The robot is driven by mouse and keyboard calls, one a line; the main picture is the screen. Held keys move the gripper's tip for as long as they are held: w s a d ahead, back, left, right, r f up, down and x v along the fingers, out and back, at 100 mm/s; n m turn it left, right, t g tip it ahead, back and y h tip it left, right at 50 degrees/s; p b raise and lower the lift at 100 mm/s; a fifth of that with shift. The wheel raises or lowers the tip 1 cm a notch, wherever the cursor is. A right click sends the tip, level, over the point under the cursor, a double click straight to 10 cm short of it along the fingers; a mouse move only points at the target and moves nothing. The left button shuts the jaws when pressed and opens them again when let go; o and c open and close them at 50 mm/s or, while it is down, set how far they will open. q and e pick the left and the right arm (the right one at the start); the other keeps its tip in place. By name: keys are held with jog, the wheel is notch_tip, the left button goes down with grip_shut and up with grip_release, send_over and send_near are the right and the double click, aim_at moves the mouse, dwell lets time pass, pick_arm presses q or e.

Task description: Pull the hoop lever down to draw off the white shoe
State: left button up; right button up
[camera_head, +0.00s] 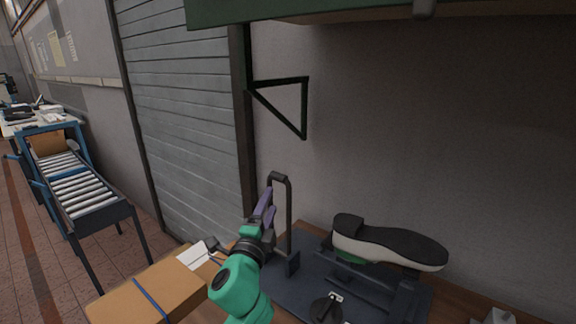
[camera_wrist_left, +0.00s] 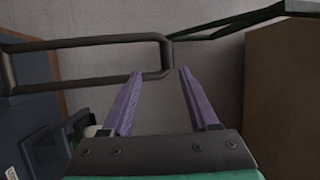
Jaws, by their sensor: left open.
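The white shoe (camera_head: 395,249) sits upside down, black sole up, on a green last over a dark base plate (camera_head: 272,290). The dark hoop lever (camera_head: 289,212) stands upright at the left of that plate. My left gripper (camera_head: 267,207), with purple fingers, is open beside the hoop's upper part. In the left wrist view the hoop (camera_wrist_left: 85,43) comes in from the left, and its end bar lies in line with the gap between the fingertips (camera_wrist_left: 161,73). I cannot tell whether they touch. My right gripper is out of view.
A cardboard box (camera_head: 150,292) with a blue strap stands at the lower left. A black bracket (camera_head: 282,97) is on the wall above the hoop. A green-edged shelf (camera_head: 300,10) hangs overhead. A roller conveyor (camera_head: 80,188) stands far left.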

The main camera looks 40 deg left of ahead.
aim_at(277, 180)
pick_arm(q)
jog(key=w+r, duration=0.1)
jog(key=w+a+r+p, duration=0.2)
jog(key=w, duration=0.1)
jog(key=x, duration=0.3)
jog(key=f+p+x, duration=0.1)
jog(key=x, duration=0.1)
jog(key=shift+w+r, duration=0.1)
jog(key=shift+w, duration=0.05)
jog(key=x, duration=0.2)
jog(key=shift+w+a, duration=0.15)
jog(key=shift+w, duration=0.2)
jog(key=shift+c, duration=1)
grip_shut()
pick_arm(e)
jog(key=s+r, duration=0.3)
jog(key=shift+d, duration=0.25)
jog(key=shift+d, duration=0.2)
